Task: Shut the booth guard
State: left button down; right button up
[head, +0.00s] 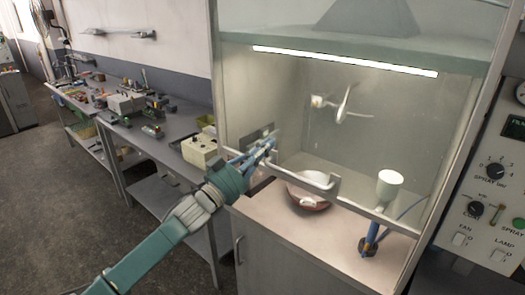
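The booth guard (300,125) is a clear panel across the front of the lit spray booth. Its lower edge hangs partway down, with an open gap above the booth floor. A pale bar handle (310,182) runs along the guard's lower edge. My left gripper (268,147) is at the left end of this handle, its blue-grey fingers close to or around it. The fingers overlap the bar and bracket, so I cannot tell whether they grip it. My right gripper is out of view.
Inside the booth are a reddish-brown pan (309,203), a white-cupped spray gun (388,188) and a small fan (345,105). A control panel (488,200) is at right. Cluttered workbenches (165,145) stand at left, with open floor (60,200) before them.

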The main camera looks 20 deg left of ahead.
pick_arm(q)
jog(key=f, duration=0.2)
jog(key=shift+a+f+p, duration=0.3)
jog(key=shift+a+f, duration=0.05)
jog(key=shift+f, duration=0.05)
jog(key=shift+a+f, duration=0.2)
jog(key=shift+f, duration=0.4)
